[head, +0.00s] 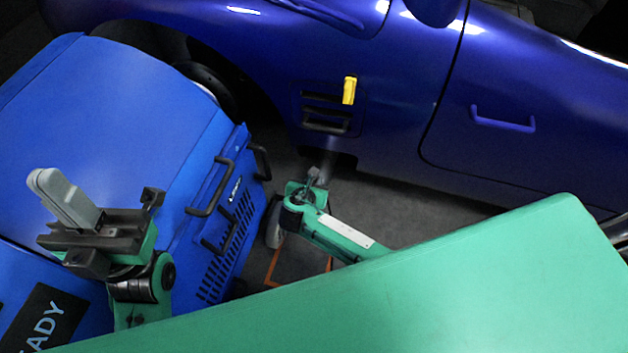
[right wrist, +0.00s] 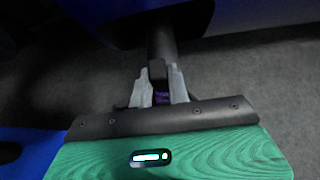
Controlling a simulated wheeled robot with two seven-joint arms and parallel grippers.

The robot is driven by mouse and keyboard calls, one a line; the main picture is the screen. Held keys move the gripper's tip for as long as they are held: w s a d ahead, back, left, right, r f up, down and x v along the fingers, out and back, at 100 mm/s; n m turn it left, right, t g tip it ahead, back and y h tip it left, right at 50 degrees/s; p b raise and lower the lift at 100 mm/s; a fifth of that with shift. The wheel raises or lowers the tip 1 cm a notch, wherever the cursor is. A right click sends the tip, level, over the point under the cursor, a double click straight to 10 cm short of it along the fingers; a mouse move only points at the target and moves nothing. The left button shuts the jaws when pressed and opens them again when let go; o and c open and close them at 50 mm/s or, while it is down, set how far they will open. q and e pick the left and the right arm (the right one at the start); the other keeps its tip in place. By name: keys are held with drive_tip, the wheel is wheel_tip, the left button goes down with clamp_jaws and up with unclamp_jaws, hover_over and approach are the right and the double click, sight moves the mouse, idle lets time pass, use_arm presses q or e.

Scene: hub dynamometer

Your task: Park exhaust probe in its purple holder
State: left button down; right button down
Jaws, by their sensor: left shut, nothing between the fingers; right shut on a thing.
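My right gripper (right wrist: 161,85) is shut on a dark piece that I take to be the exhaust probe (right wrist: 158,68). A dark grey tube runs up from it towards the underside of the blue car; I cannot tell where probe and tube part. A small purple patch (right wrist: 161,97) shows between the fingers; I cannot tell what it belongs to. In the head view my right gripper (head: 315,178) is low beside the car sill, and its fingers are small and dark. My left gripper (head: 62,198) is shut and empty above the blue cabinet. No purple holder can be made out.
The blue cabinet (head: 110,110) with black handles stands at the left. The blue car (head: 400,90) fills the back, with a yellow piece (head: 349,90) at its side vent. Dark floor (head: 420,205) shows between them, with an orange line (head: 272,266).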

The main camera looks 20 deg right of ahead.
drive_tip(key=shift+r+p, duration=0.6)
drive_tip(key=shift+p, duration=0.35)
drive_tip(key=shift+r, duration=0.1)
idle(0.4)
drive_tip(key=shift+r+p, duration=2.1)
drive_tip(key=shift+p, duration=0.8)
